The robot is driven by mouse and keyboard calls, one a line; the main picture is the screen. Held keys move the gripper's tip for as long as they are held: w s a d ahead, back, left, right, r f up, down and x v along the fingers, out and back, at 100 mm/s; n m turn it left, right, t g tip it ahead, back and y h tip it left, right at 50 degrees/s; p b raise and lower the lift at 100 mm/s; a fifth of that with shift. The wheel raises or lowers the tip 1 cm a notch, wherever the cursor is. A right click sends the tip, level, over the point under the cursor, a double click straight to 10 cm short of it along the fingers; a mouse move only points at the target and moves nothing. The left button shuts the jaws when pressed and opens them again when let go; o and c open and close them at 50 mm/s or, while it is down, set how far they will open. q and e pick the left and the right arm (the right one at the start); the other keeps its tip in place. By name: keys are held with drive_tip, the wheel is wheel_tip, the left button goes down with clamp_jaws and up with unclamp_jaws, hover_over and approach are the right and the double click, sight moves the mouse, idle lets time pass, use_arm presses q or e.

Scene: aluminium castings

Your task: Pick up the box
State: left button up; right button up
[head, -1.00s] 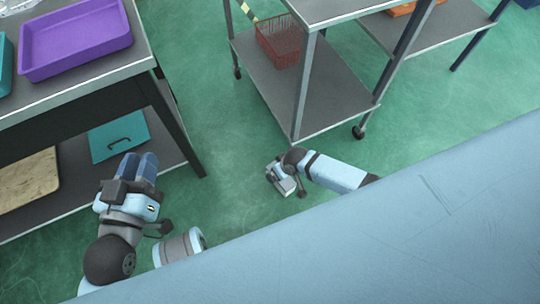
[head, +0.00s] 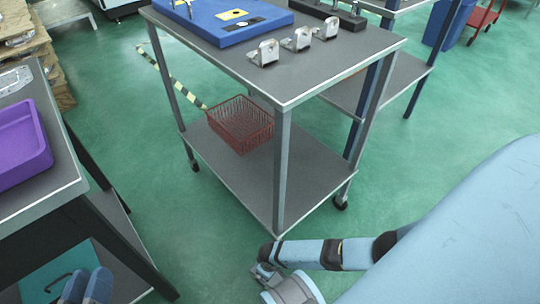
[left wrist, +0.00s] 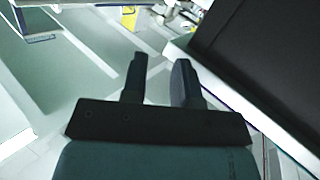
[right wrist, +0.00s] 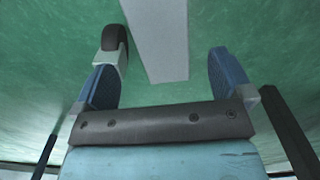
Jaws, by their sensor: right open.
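No single thing is plainly the box. The box-like things in the head view are a red mesh basket (head: 241,124) on the lower shelf of the middle trolley and a purple tray (head: 22,145) on the left table. My left gripper (head: 87,288) is at the bottom left of the head view, beside the left table; its fingers stand apart and empty in the left wrist view (left wrist: 158,80). My right gripper (right wrist: 165,80) is open in the right wrist view, with nothing between its fingertips. In the head view its fingers cannot be made out.
The trolley's top (head: 330,72) carries a blue fixture (head: 222,20) and several metal castings (head: 297,40). A teal tray (head: 58,275) lies low under the left table. Green floor lies clear between table and trolley.

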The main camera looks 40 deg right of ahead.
wheel_tip(320, 180, down, 2)
drive_tip(key=shift+w+f+b, duration=0.1)
drive_tip(key=shift+f+b, duration=0.15)
drive_tip(key=shift+b, duration=0.2)
wheel_tip(320, 180, down, 4)
drive_tip(key=b, duration=0.3)
drive_tip(key=shift+a+f+b, duration=0.15)
drive_tip(key=shift+f+b, duration=0.05)
drive_tip(key=shift+b, duration=0.15)
drive_tip(key=shift+f, duration=0.25)
drive_tip(key=shift+r, duration=0.1)
drive_tip(key=c, duration=1.2)
use_arm(q)
drive_tip(key=w+m, duration=0.1)
drive_tip(key=w+a+m+t, duration=0.1)
drive_tip(key=m, duration=0.1)
drive_tip(key=shift+w+a+h, duration=0.3)
drive_tip(key=shift+w+h, duration=0.05)
drive_tip(key=shift+h, duration=0.05)
